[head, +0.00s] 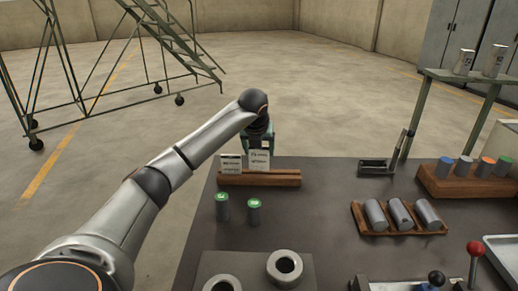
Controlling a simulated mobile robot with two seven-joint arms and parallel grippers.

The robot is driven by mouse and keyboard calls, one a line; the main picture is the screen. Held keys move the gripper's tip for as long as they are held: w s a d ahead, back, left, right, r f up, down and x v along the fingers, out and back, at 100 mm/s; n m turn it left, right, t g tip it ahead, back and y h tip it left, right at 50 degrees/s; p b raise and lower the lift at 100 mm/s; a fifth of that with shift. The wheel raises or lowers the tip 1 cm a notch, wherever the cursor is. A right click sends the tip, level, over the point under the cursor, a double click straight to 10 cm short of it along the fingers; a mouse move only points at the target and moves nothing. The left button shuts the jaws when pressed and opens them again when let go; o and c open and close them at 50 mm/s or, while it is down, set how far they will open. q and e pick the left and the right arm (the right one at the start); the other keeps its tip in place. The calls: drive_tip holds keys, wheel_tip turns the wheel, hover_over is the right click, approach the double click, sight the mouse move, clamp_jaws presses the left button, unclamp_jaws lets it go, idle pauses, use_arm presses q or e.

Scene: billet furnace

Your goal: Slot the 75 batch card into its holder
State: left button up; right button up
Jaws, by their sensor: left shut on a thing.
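My left gripper (261,146) is at the far edge of the table, over a long wooden holder (285,180). It is shut on a white card (259,161) with a small green mark and dark print too small to read. That card is upright, its lower edge at the holder. I cannot tell whether it sits in the slot or just behind or above it. A second white card (231,164) with a dark top band stands upright at the holder's left end. The holder's right part is bare. My right gripper is not in view.
Two green-topped cylinders (222,207) stand in front of the holder. Grey rings (285,268) lie on a plate nearer me. A wooden tray of billets (402,217), a rack of coloured-top cylinders (468,180) and a red-knobbed lever (474,249) are to the right. The table's middle is clear.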

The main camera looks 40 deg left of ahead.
use_arm(q)
drive_tip(key=shift+f+b, duration=0.3)
drive_tip(key=shift+f, duration=0.25)
drive_tip(key=o, duration=0.9)
drive_tip(key=shift+c, duration=0.2)
drive_tip(key=v, duration=1.2)
drive_tip(key=shift+r, duration=0.25)
drive_tip(key=shift+s+d, duration=0.1)
drive_tip(key=shift+d, duration=0.05)
